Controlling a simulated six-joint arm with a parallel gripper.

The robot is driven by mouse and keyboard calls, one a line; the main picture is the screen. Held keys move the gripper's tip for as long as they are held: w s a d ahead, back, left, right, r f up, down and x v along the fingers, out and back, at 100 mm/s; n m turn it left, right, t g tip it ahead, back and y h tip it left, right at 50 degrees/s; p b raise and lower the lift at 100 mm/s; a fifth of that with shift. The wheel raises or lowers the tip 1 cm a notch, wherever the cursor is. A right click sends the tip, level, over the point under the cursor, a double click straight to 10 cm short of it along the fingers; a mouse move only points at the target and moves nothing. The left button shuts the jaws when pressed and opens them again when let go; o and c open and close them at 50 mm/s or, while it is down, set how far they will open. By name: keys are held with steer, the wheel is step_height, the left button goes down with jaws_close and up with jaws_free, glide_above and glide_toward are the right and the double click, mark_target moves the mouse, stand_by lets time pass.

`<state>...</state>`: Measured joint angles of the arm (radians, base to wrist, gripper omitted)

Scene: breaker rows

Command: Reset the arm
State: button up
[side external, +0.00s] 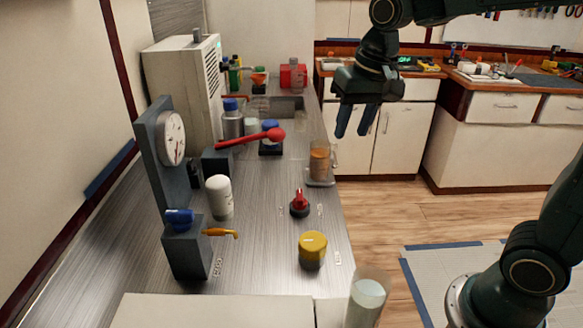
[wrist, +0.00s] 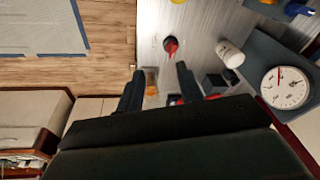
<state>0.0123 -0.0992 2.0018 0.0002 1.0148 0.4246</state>
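My gripper (side external: 354,133) hangs in the air at the upper middle of the side external view, off the right edge of the metal counter. Its two dark fingers are apart with nothing held between them. In the wrist view the gripper (wrist: 160,69) shows the same gap. A glass with orange-brown contents (wrist: 151,80) shows beyond the fingers, and it stands on the counter in the side external view (side external: 319,163). My gripper touches nothing that I can see.
The metal counter (side external: 270,215) carries a gauge (side external: 172,138), a red-handled lever (side external: 250,139), a red knob (side external: 299,204), a yellow knob (side external: 312,250), a white bottle (side external: 219,197) and a blue valve (side external: 180,217). A glass cylinder (side external: 366,297) stands in front. Open floor lies to the right.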

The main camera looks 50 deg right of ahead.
steer(key=s+f+n+t, duration=0.1)
steer(key=s+n+t, duration=0.2)
steer(key=s, duration=1.3)
steer(key=shift+s+a+f+n, duration=0.2)
steer(key=shift+n, duration=0.8)
